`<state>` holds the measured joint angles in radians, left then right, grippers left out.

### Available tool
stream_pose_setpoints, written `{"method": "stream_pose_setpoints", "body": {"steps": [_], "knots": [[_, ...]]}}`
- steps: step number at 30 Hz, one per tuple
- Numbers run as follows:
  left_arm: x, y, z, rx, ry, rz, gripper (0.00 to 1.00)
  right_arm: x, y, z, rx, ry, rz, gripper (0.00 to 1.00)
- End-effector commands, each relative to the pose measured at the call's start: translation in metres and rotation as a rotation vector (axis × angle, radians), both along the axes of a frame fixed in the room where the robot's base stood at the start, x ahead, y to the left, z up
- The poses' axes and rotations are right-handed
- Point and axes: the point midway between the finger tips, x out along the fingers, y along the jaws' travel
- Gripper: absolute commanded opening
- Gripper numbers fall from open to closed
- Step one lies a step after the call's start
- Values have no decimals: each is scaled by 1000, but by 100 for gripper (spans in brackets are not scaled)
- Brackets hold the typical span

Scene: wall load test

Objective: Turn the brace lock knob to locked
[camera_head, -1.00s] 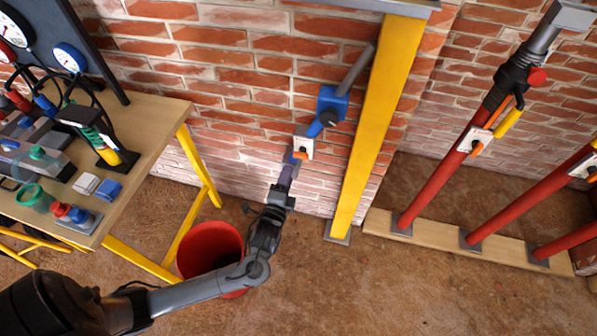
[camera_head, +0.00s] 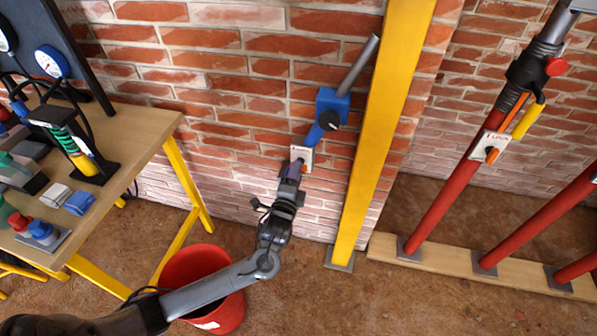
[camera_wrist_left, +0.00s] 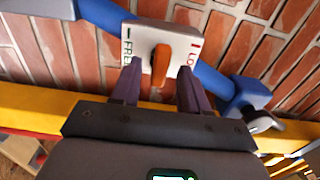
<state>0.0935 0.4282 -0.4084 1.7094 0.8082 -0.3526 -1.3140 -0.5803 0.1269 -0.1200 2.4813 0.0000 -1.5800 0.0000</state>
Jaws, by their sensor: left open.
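The brace lock knob is an orange bar on a white plate marked FREE on the left and LOCK on the right in the left wrist view. There the knob (camera_wrist_left: 161,62) stands roughly upright between the two words. The plate (camera_head: 307,153) sits on the blue brace (camera_head: 328,115) against the brick wall. My left gripper (camera_head: 296,166) reaches up to the plate and hides most of the knob in the head view. In the wrist view its dark fingers (camera_wrist_left: 158,82) are open, one on each side of the knob; contact cannot be told. My right gripper is out of view.
A yellow post (camera_head: 385,120) stands just right of the brace. Red props (camera_head: 450,190) with a similar LOCK plate (camera_head: 489,149) stand further right. A red bucket (camera_head: 215,312) is below my left arm. A wooden bench (camera_head: 140,135) with gauges and small parts is at left.

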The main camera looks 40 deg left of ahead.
Motion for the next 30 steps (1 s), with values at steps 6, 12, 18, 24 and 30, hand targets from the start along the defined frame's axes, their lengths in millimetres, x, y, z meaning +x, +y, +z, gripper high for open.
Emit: {"method": "stream_pose_setpoints", "body": {"steps": [6, 12, 18, 24, 30], "knots": [[22, 11, -2, 2, 0, 1, 45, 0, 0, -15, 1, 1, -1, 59], [30, 14, 0, 0, 0, 0, 45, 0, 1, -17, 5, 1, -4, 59], [30, 14, 0, 0, 1, 0, 45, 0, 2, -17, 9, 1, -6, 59], [30, 14, 0, 0, 0, 0, 23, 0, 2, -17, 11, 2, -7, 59], [30, 14, 0, 0, 1, 0, 0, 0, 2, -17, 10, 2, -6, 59]]}}
